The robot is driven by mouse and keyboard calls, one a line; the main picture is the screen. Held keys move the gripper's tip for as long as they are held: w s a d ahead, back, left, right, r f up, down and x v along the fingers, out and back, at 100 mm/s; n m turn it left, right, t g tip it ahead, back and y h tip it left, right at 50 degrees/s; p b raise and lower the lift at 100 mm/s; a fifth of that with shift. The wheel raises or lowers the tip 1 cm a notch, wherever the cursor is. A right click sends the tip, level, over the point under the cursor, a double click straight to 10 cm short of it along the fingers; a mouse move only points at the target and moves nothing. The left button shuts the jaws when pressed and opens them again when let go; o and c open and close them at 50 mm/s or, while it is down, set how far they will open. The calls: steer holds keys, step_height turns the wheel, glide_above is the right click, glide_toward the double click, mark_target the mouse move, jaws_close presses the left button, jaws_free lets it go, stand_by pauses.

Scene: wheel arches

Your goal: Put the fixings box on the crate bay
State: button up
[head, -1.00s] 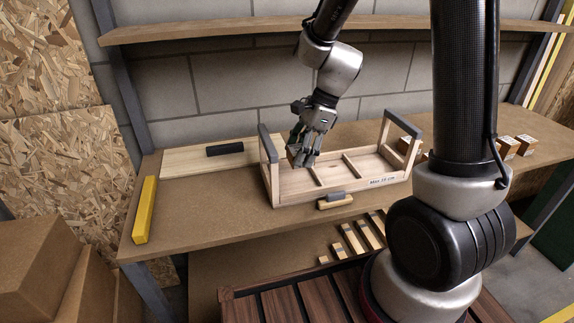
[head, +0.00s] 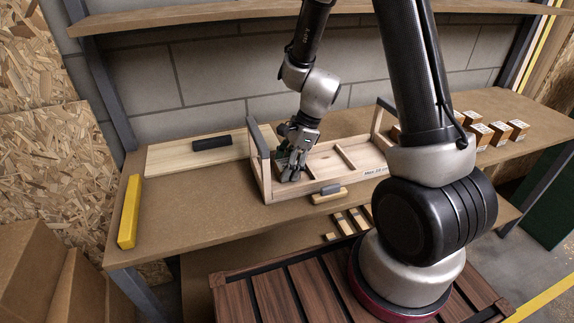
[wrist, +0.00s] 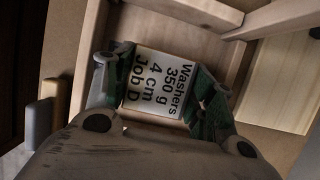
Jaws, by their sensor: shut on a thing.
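My gripper (head: 291,168) points down into the left end of the pale wooden crate (head: 288,192). It is shut on the fixings box (wrist: 158,85), whose white label reads "Washers 350 g 4 cm Job D" in the wrist view. The fingers stand on either side of the label, with dark green patches beside it. In the head view my fingers mostly hide the box. The crate has grey-topped end handles, cross dividers making several bays, and a front label that seems to give a maximum in cm. I cannot tell whether the box touches the bay floor.
A yellow bar (head: 129,212) lies at the bench's left edge. A pale board with a dark block (head: 211,143) lies behind, left of the crate. Several small boxes (head: 500,133) stand at right. A shelf (head: 200,18) runs above.

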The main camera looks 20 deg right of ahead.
steer(key=o, duration=1.3)
steer(key=v, duration=1.2)
steer(key=s+d+r+n+t+h, duration=0.1)
steer(key=s+d+r+n, duration=0.2)
steer(key=s+r+n, duration=0.2)
steer(key=s+d+r+n+t+h, duration=0.1)
steer(key=s+d+r+n+h, duration=0.1)
steer(key=s+d+r+n, duration=0.2)
steer(key=s+d+r+n+t+h, duration=0.1)
steer(key=s+d+r+n+t, duration=0.1)
steer(key=s+r+n, duration=0.5)
steer(key=shift+s+d+r+n, duration=0.1)
steer(key=shift+s+d+n, duration=0.2)
steer(key=shift+s, duration=0.2)
steer(key=shift+s+d+f+n, duration=0.15)
steer(key=shift+s+n, duration=0.2)
steer(key=shift+s, duration=0.2)
steer(key=shift+s+d+r+n, duration=0.15)
steer(key=shift+s+d+n, duration=0.15)
steer(key=shift+s, duration=0.2)
